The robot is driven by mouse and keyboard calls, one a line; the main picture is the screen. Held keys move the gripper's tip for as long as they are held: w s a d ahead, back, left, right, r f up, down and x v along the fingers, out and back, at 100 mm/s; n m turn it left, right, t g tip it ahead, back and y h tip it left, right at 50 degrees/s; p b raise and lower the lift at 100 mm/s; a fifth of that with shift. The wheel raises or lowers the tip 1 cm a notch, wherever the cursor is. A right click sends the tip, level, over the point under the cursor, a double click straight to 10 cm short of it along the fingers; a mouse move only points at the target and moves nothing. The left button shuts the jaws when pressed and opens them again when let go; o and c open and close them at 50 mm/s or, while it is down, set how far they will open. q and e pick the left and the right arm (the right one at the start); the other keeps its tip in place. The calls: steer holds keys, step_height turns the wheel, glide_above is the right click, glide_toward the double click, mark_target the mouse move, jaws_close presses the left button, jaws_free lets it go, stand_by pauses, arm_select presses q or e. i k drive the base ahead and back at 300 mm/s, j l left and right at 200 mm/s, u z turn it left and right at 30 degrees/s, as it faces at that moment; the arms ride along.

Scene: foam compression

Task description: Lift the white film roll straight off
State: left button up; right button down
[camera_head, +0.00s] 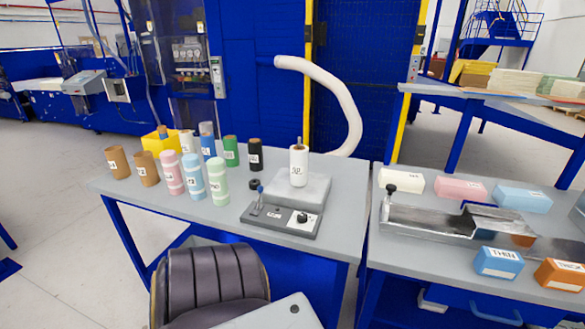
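The white film roll (299,171) stands upright on a light grey block (312,190) on the left table. Nothing is touching the roll from above or from the sides. Neither of my grippers shows in the head view, so their state cannot be seen.
In front of the block lies a dark grey fixture (262,222) with black knobs. Several coloured rolls, including a black one (255,154) and a green one (231,151), stand to the left. The right table holds labelled foam blocks (460,189) and a metal channel (430,219). A dark chair (215,280) stands in front.

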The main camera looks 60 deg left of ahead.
mark_target(299, 158)
steer(key=u, duration=2.1)
